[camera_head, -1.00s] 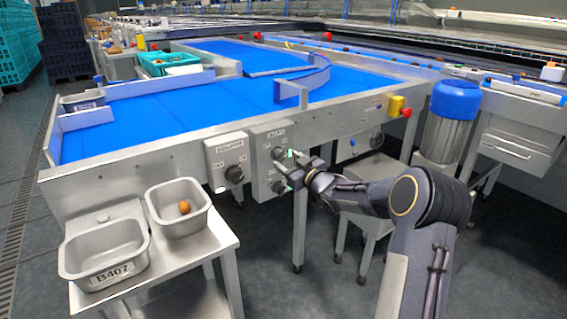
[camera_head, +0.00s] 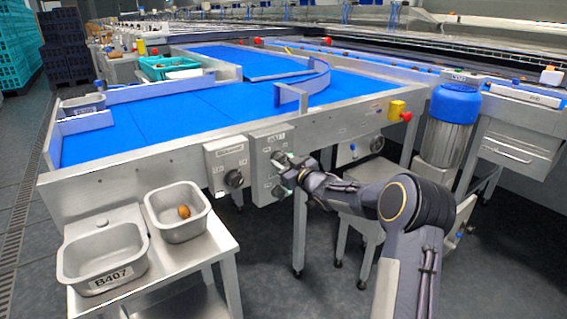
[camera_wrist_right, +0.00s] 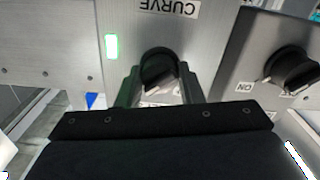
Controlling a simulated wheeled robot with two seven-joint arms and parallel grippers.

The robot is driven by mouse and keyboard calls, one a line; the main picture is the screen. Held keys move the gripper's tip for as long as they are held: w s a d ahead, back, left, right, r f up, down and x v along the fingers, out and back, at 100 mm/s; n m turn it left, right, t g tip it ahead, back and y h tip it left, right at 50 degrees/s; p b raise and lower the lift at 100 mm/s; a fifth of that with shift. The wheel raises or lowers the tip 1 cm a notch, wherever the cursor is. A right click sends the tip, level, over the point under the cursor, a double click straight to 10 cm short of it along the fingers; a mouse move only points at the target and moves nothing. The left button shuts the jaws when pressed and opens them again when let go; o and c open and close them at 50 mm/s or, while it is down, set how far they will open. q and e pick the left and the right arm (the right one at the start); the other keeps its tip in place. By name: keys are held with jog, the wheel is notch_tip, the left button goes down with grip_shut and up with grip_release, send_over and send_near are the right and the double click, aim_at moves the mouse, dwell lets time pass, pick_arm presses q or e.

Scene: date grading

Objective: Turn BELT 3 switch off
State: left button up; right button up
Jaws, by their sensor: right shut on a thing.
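The right switch box (camera_head: 263,182) on the near side of the conveyor has an upper knob and a lower knob. Its label is too small to read in the head view. My right gripper (camera_head: 284,166) is at the upper knob. In the right wrist view, where the picture is upside down, my right gripper (camera_wrist_right: 162,88) is shut on a black round knob (camera_wrist_right: 158,68), one finger on each side. A CURVE label (camera_wrist_right: 169,7) is above it in that picture, with a lit green lamp (camera_wrist_right: 111,46) beside it. The knob's markings are mostly hidden. My left gripper is not in view.
A second switch box (camera_head: 226,160) with a black knob (camera_head: 234,179) is close on the left. A side table (camera_head: 180,262) holds a bin (camera_head: 104,275) marked B407 and a smaller bin (camera_head: 149,205) with a date. A red-and-yellow stop button (camera_head: 397,109) is at the right.

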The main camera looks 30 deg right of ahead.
jog(key=n+b, duration=0.2)
jog(key=n, duration=0.1)
jog(key=shift+f+n, duration=0.1)
jog(key=shift+n, duration=0.2)
jog(key=n+b, duration=0.3)
jog(key=n, duration=0.2)
jog(key=n+b, duration=0.3)
jog(key=n, duration=0.2)
jog(key=shift+n, duration=0.4)
jog(key=shift+n+b, duration=1.05)
jog(key=shift+n, duration=0.65)
jog(key=o, duration=1)
jog(key=s, duration=0.8)
jog(key=shift+d+p, duration=0.35)
